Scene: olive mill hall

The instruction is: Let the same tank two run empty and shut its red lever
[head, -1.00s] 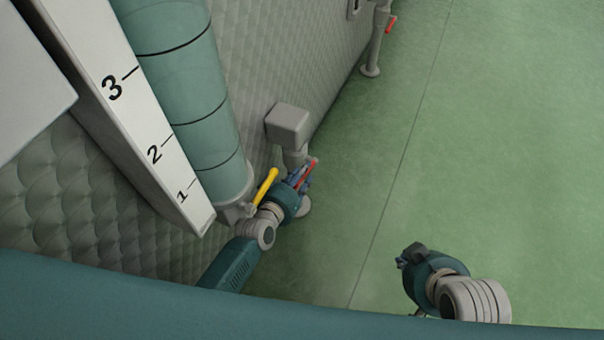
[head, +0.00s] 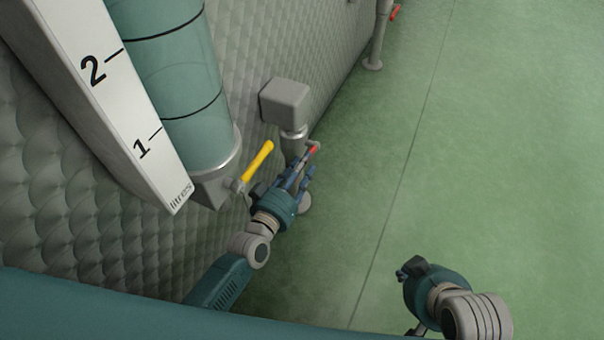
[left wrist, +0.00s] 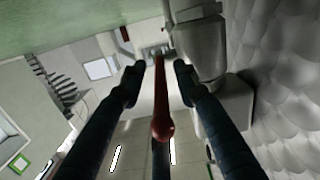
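The red lever (head: 313,150) sits on the grey outlet pipe at the wall's foot, partly hidden by my left gripper (head: 306,174). In the left wrist view the red lever (left wrist: 161,105) runs between the two dark fingers of the left gripper (left wrist: 158,78). A gap shows on each side, so the fingers are open around it. The teal cylindrical tank (head: 180,70) hangs at the left, with a yellow lever (head: 258,161) at its base. I cannot make out a liquid level in it. My right gripper (head: 410,267) is at the lower right, its fingers too small to read.
A white scale board (head: 120,105) marked in litres stands beside the tank. A grey box (head: 286,102) sits above the outlet pipe against the quilted wall. Another pipe with a red lever (head: 395,13) stands farther back. The green floor (head: 480,150) on the right is clear.

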